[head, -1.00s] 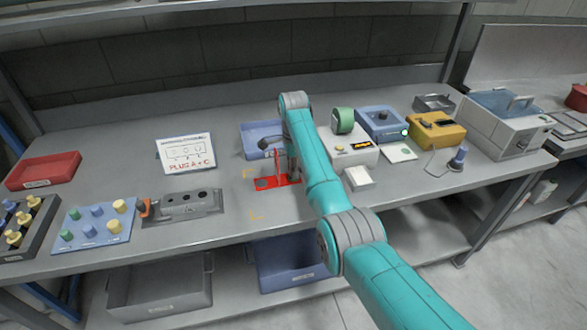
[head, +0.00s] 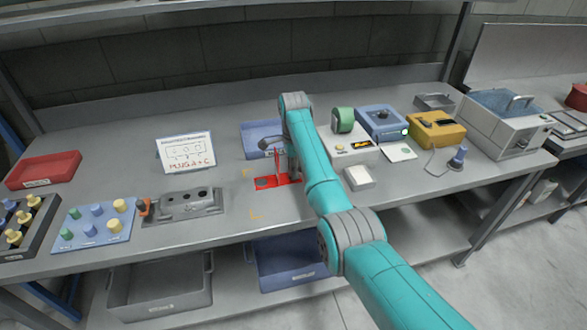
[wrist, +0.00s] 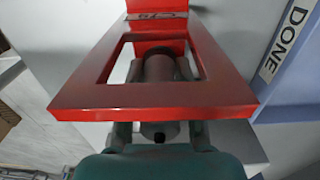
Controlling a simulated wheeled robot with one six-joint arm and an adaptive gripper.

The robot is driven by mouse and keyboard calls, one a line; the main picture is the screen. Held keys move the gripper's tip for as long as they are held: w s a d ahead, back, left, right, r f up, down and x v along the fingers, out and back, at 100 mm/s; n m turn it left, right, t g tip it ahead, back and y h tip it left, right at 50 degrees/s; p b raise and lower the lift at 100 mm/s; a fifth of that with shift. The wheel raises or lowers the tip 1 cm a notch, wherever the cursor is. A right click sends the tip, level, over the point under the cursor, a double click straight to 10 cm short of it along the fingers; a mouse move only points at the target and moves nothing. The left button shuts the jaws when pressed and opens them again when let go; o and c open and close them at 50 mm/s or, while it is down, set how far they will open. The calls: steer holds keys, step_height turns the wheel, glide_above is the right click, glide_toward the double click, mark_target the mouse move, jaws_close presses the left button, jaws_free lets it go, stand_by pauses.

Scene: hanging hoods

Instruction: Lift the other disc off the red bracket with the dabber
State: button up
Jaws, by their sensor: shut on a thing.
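The red bracket (head: 281,162) stands on the bench below the end of my arm. In the wrist view its red window frame (wrist: 100,95) crosses in front of my fingers. A small dark disc (head: 263,182) lies on the left part of its base. My gripper (wrist: 160,132) is shut on a dark grey cylinder, which looks like the dabber (wrist: 158,72). The cylinder shows through the frame's window. The dabber's tip is hidden, so I cannot tell whether it touches a disc. In the head view my arm partly covers the bracket's right side.
A blue tray (head: 257,127) stands just behind the bracket; its DONE label (wrist: 285,42) shows in the wrist view. A grey block with holes (head: 184,204) and a sign (head: 187,153) stand left. A white device (head: 350,150) stands right. Bench in front is clear.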

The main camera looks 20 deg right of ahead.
steer(key=shift+r, duration=3.5)
